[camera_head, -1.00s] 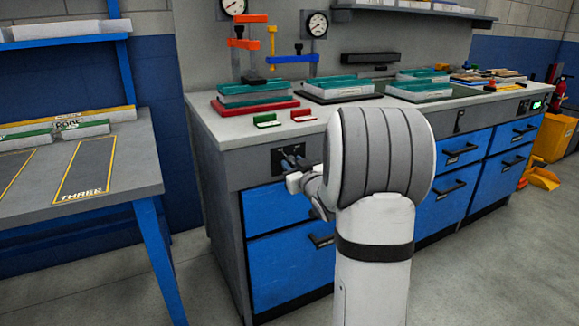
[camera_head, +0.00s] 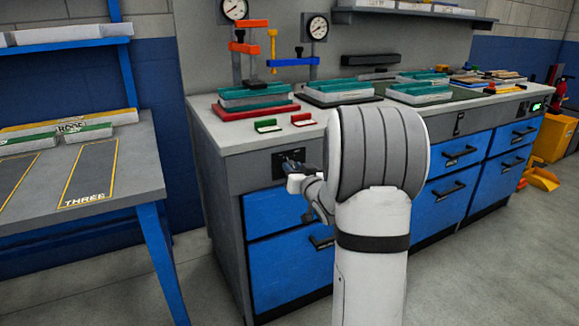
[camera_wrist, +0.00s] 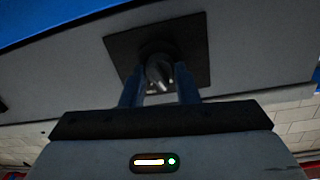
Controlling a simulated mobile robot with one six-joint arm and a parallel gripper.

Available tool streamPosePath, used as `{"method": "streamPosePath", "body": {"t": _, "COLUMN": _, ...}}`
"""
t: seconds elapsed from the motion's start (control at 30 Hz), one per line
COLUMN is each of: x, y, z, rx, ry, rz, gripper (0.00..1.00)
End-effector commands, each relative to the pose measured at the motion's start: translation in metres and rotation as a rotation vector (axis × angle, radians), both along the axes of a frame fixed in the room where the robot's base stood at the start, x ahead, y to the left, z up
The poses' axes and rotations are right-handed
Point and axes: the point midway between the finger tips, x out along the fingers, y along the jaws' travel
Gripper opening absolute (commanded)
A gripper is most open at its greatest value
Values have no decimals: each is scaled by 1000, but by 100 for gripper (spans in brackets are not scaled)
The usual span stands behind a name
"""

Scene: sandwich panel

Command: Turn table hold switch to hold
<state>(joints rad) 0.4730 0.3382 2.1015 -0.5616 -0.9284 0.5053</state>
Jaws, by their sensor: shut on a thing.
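The table hold switch shows in the wrist view as a dark rotary knob (camera_wrist: 159,72) on a black square plate (camera_wrist: 190,40). Its plate also shows in the head view (camera_head: 277,165), on the grey front edge of the bench, above the blue drawers. My gripper (camera_wrist: 160,85) has its two dark fingers at the knob, one on each side, and is shut on it. In the head view my gripper (camera_head: 289,166) reaches the plate from the front. The knob itself is mostly hidden there, and I cannot read any marks on the plate.
The bench top (camera_head: 215,129) carries stacked panels on a red base (camera_head: 240,113), a green block (camera_head: 267,125) and a red block (camera_head: 303,119). A grey table (camera_head: 130,160) stands at the left. Blue drawers (camera_head: 270,210) lie just below the plate.

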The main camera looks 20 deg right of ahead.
Motion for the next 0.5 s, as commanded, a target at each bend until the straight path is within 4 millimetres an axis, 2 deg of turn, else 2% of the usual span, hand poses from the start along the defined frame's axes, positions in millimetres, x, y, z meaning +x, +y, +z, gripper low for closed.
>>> {"method": "streamPosePath", "body": {"t": 0.5, "x": 1, "y": 0, "z": 4, "rx": 490, "ry": 19, "rz": 2, "gripper": 5}}
